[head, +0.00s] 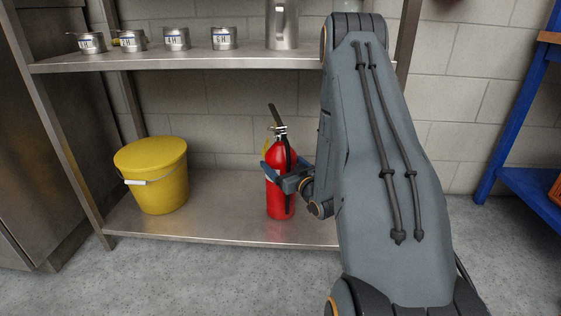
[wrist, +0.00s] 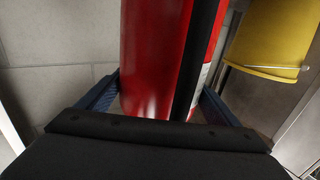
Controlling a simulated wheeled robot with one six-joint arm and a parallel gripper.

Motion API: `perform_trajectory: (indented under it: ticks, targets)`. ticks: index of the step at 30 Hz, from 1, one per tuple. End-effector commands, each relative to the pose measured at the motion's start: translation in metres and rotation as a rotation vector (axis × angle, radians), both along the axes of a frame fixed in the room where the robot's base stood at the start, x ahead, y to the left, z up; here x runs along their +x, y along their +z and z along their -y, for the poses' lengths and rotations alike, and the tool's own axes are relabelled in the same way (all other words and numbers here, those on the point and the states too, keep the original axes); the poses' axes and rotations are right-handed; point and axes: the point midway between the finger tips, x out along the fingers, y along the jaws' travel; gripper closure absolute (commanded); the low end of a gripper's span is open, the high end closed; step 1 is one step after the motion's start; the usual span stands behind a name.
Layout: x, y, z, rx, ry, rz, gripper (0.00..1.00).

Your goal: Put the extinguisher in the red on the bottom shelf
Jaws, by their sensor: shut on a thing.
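The red extinguisher (head: 280,198) is upright at the middle of the bottom shelf (head: 225,215) in the head view. Its base looks to be on or just above the shelf; I cannot tell which. My gripper (head: 274,172) is around the extinguisher's body at mid height, shut on it from the right side. In the wrist view the red body (wrist: 150,60) with its black hose fills the middle, between the two blue fingers of my gripper (wrist: 160,100). The extinguisher's top and base are out of the wrist view.
A yellow lidded bucket (head: 160,180) stands on the bottom shelf to the left, with bare shelf between. The upper shelf (head: 200,60) holds several labelled metal tins (head: 176,39) and a metal pot (head: 282,25). A blue rack (head: 520,110) stands at the right.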

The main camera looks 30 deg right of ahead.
Motion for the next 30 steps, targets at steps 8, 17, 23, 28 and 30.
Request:
perform_trajectory:
  ticks: [8, 17, 23, 28, 30]
  targets:
    - [0.002, 0.005, 0.001, -0.004, 0.000, 0.012, 0.77]
    - [0.000, 0.000, 0.000, 0.000, 0.000, 0.000, 0.00]
    - [-0.011, 0.002, 0.001, 0.001, -0.001, -0.001, 0.00]
    - [-0.042, 0.003, 0.001, 0.003, -0.003, -0.003, 0.00]
    - [-0.057, 0.003, 0.001, 0.002, -0.003, -0.004, 0.00]
